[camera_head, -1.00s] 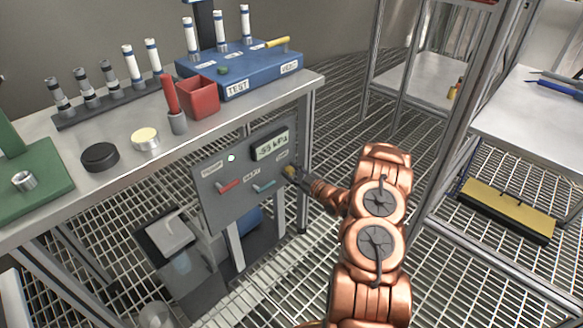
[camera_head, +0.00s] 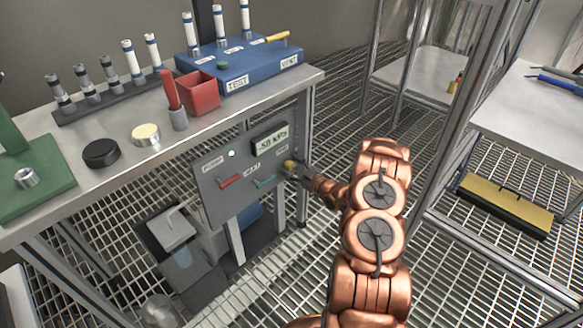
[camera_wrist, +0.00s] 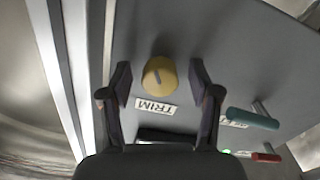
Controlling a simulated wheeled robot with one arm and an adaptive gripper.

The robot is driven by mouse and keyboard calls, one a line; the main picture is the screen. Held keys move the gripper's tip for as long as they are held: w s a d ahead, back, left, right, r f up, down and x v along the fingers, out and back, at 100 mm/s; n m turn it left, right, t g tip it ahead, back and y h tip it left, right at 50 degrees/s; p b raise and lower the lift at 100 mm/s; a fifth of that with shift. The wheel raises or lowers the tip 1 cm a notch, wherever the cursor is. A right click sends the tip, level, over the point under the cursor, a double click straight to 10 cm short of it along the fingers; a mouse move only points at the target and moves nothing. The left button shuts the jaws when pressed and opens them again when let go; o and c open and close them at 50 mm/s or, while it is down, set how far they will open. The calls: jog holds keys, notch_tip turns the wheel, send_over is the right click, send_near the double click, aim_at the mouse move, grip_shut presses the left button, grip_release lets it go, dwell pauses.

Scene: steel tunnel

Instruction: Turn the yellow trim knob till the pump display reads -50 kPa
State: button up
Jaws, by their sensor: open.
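The yellow trim knob (camera_wrist: 160,76) is on the grey pump panel (camera_wrist: 235,50), beside a TRIM label (camera_wrist: 156,105) in the wrist view. In the head view the knob (camera_head: 290,165) shows at the panel's right side. The pump display (camera_head: 271,140) reads -50 kPa. My gripper (camera_wrist: 160,78) is open, with one finger on each side of the knob and visible gaps between fingers and knob. In the head view my gripper (camera_head: 299,170) is at the knob, its fingertips partly hard to make out.
A red-handled lever (camera_head: 229,181) and a teal-handled lever (camera_head: 265,182) stick out of the panel near the knob. A green light (camera_head: 232,153) is lit on the panel. The bench (camera_head: 215,125) with a blue test block (camera_head: 240,68) is above. Open grating floor lies right of the bench.

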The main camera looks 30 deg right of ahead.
jog(key=shift+s, duration=0.1)
jog(key=v, duration=1.1)
jog(key=shift+s, duration=0.4)
jog(key=shift+d, duration=0.15)
jog(key=w+r+g+h+p, duration=0.2)
jog(key=w+r+g+p, duration=0.25)
jog(key=r, duration=0.25)
jog(key=s+a+r+m+g+h+p, duration=0.1)
jog(key=s+a+r+g+h+p, duration=0.3)
jog(key=r, duration=0.7)
jog(key=r+m+g+h+p, duration=0.1)
jog(key=r+m+g+p, duration=0.1)
jog(key=r+p, duration=0.75)
jog(key=s+a+r+m+g+y+p, duration=0.1)
jog(key=s+a+r+g+p, duration=0.2)
jog(key=s+a+r, duration=0.6)
jog(key=s+a+r+m+g+y+p, duration=0.1)
jog(key=s+a+r+g+p, duration=0.2)
jog(key=s+a+r, duration=0.6)
jog(key=s+a+r+m+g+y+p, duration=0.1)
jog(key=s+a+r+g+p, duration=0.2)
jog(key=s+a+r, duration=0.6)
jog(key=s+p, duration=0.1)
jog(key=s, duration=0.8)
jog(key=shift+s+p, duration=0.35)
jog(key=shift+p, duration=0.05)
